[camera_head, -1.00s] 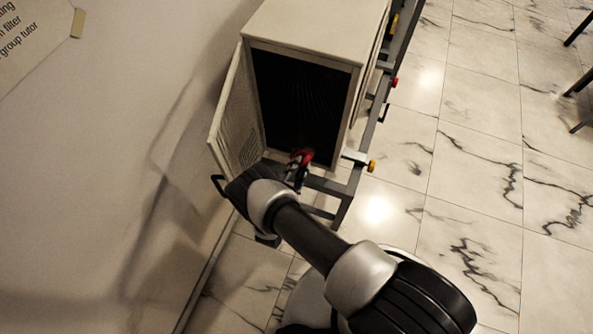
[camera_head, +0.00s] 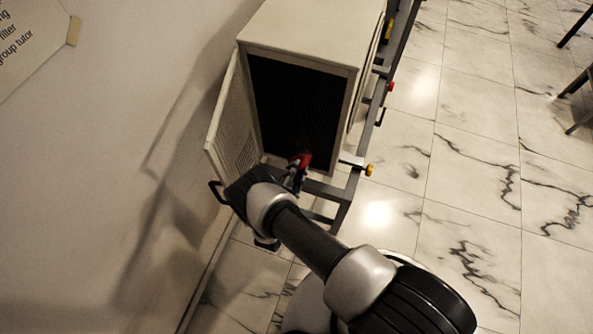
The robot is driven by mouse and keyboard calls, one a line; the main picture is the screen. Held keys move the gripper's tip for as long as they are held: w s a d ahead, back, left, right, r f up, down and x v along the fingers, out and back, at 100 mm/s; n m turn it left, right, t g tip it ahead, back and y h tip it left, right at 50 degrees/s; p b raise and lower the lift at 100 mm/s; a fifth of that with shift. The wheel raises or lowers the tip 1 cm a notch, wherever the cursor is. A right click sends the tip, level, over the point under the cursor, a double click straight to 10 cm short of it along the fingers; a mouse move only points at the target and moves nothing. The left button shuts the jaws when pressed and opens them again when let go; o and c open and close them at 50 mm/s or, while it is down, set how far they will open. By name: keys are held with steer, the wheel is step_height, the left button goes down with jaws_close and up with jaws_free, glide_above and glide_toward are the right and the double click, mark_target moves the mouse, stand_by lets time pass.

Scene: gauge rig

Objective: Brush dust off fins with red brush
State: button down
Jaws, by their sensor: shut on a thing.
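The red brush (camera_head: 303,159) shows as a small red piece at the lower edge of the cabinet opening. My gripper (camera_head: 296,174) is shut on it, just in front of the opening; the fingers are small and partly hidden by my wrist. The fins (camera_head: 302,105) are a dark, faintly lined surface inside the open light-coloured cabinet (camera_head: 310,32). Dust cannot be made out on them. I cannot tell whether the brush touches the fins.
The perforated cabinet door (camera_head: 228,125) stands open on the left, close to my wrist and the wall. A grey metal frame (camera_head: 341,190) with red and yellow knobs (camera_head: 369,170) carries the cabinet. The tiled floor (camera_head: 470,150) at right is mostly clear.

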steer(key=shift+s+r+p, duration=0.1)
steer(key=shift+r+p, duration=0.85)
steer(key=shift+r, duration=1)
step_height(320, 180, up, 8)
steer(key=p, duration=0.3)
steer(key=shift+w+f, duration=0.2)
steer(key=shift+f, duration=0.05)
steer(key=shift+f, duration=0.1)
step_height(320, 180, down, 8)
steer(key=b, duration=0.8)
steer(key=shift+s+r+b, duration=0.15)
steer(key=shift+r+b, duration=0.05)
steer(key=shift+b, duration=0.1)
step_height(320, 180, up, 8)
steer(key=p, duration=0.6)
steer(key=shift+w+a, duration=0.25)
